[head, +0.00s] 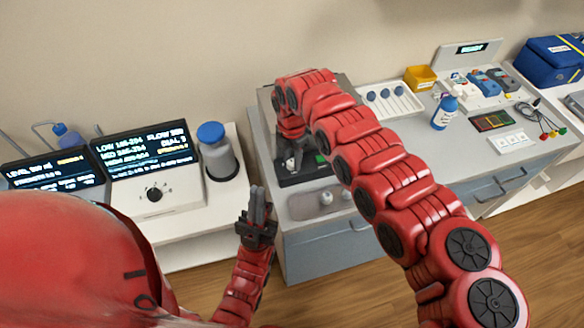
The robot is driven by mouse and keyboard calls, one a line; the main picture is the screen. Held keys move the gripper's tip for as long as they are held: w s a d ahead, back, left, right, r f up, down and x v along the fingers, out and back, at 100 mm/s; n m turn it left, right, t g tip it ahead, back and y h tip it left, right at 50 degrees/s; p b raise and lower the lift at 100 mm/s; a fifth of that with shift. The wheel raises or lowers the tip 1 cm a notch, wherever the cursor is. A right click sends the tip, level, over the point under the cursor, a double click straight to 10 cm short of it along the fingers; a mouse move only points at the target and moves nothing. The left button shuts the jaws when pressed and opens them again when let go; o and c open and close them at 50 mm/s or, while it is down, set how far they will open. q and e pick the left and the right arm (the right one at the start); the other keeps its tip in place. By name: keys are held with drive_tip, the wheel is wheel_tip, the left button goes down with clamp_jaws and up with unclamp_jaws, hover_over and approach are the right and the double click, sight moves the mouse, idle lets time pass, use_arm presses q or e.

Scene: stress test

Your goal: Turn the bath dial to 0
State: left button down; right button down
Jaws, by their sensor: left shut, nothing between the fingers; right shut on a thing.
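My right arm reaches over the grey bench to a metallic box (266,100), which may be the bath, with a dark front panel and a small green light (320,158). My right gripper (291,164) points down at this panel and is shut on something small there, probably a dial. The dial's mark and setting are hidden by the gripper and arm. My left gripper (258,200) is shut and empty, fingers up, in front of the gap between the two benches, apart from the things on them.
A white console (178,200) with a black knob (153,194) and a lit screen reading "DIAL 3" stands left, beside a blue-capped bottle (217,152). A tray (318,204) lies before the box. A white rack (393,100), blue bottle (445,111) and yellow bin (420,78) stand right.

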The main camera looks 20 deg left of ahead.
drive_tip(key=n+b, duration=0.1)
drive_tip(key=b, duration=0.1)
drive_tip(key=n+b, duration=0.2)
drive_tip(key=b, duration=0.1)
drive_tip(key=shift+f, duration=0.35)
drive_tip(key=shift+r+n+b, duration=0.15)
drive_tip(key=shift+n+b, duration=0.6)
drive_tip(key=shift+n, duration=0.1)
drive_tip(key=shift+r+n+b, duration=0.15)
drive_tip(key=shift+n+b, duration=0.6)
drive_tip(key=shift+n, duration=0.1)
drive_tip(key=c, duration=0.8)
unclamp_jaws()
